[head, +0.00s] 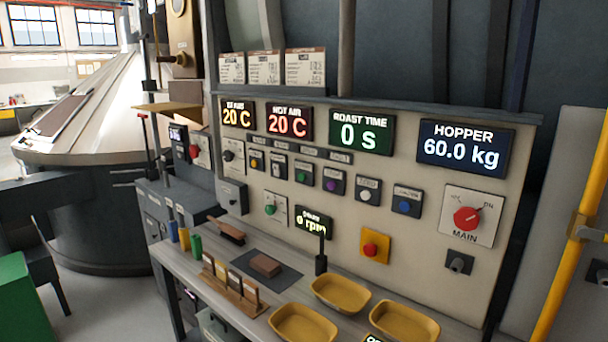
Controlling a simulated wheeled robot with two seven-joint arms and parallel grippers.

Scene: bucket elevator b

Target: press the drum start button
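The control panel (400,240) stands upright in the head view. A small display (313,222) on its lower middle reads 0 rpm; the word above it looks like "DRUM". A green button (270,210) on a pale plate is left of that display, a likely drum start button, but its label is too small to read. Another green button (302,177) sits higher, in a row with a purple (331,184), a white (366,195) and a blue button (405,207). Neither of my grippers shows, and nothing is seen touching the panel.
A red button on a yellow box (371,248) and a red MAIN switch (466,217) are on the panel. The shelf below holds yellow trays (340,292), a brown block (266,265) and a black upright handle (321,262). A yellow pole (570,260) stands at right.

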